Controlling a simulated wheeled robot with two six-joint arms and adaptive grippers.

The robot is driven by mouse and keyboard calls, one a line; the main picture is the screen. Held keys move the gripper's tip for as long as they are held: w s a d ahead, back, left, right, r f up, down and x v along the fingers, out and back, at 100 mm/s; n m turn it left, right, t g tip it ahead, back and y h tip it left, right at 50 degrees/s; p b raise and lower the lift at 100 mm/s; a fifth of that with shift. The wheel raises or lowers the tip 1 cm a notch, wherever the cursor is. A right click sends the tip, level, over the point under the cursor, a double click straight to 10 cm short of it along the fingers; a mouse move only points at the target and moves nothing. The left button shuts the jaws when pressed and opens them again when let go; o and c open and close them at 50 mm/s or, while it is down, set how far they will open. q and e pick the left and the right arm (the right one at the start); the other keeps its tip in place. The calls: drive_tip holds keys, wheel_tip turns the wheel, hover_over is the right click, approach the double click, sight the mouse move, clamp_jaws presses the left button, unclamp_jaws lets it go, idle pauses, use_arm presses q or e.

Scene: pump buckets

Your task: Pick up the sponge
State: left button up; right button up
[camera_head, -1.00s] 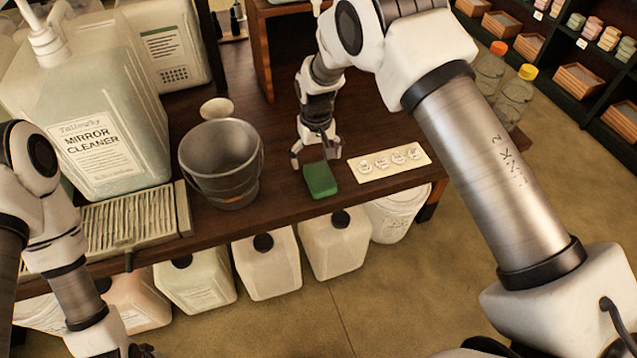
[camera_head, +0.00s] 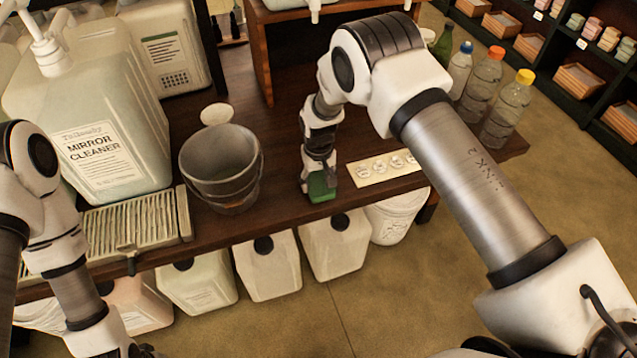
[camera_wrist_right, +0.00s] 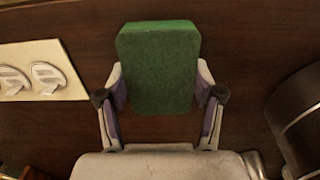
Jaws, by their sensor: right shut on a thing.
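The green sponge (camera_head: 321,188) is at the front edge of the dark wooden table, under my right gripper (camera_head: 320,180). In the right wrist view the sponge (camera_wrist_right: 158,65) sits between the two fingers of my right gripper (camera_wrist_right: 160,95), which press on its sides. The gripper is shut on it. I cannot tell whether the sponge is clear of the table. My left arm shows at the left edge of the head view, but its gripper is not clearly in view.
A grey bucket (camera_head: 222,170) stands left of the sponge. A cream card with round tags (camera_head: 375,170) lies right of it. A large mirror cleaner jug (camera_head: 85,110) and a slatted tray (camera_head: 120,228) are at the left. Several bottles (camera_head: 482,75) stand at the right.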

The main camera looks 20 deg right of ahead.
sight(319, 180)
drive_tip(key=shift+r, duration=0.1)
wheel_tip(319, 180, up, 4)
drive_tip(key=p, duration=0.3)
drive_tip(key=s+a+p, duration=0.2)
drive_tip(key=a, duration=0.1)
drive_tip(key=s+a+r+p, duration=0.1)
drive_tip(key=s+a+p, duration=0.1)
drive_tip(key=a+p, duration=0.1)
drive_tip(key=s+a+p, duration=0.2)
drive_tip(key=a, duration=0.1)
drive_tip(key=shift+a+r, duration=0.4)
drive_tip(key=shift+s+a+f+p, duration=0.2)
drive_tip(key=shift+s+a+p, duration=0.3)
drive_tip(key=shift+p, duration=1.2)
drive_tip(key=shift+s+a+f+p, duration=0.25)
drive_tip(key=shift+a+p, duration=0.5)
drive_tip(key=shift+p, duration=0.9)
drive_tip(key=shift+s+a+f+p, duration=0.1)
drive_tip(key=shift+s+a+p, duration=0.45)
drive_tip(key=shift+p, duration=1.15)
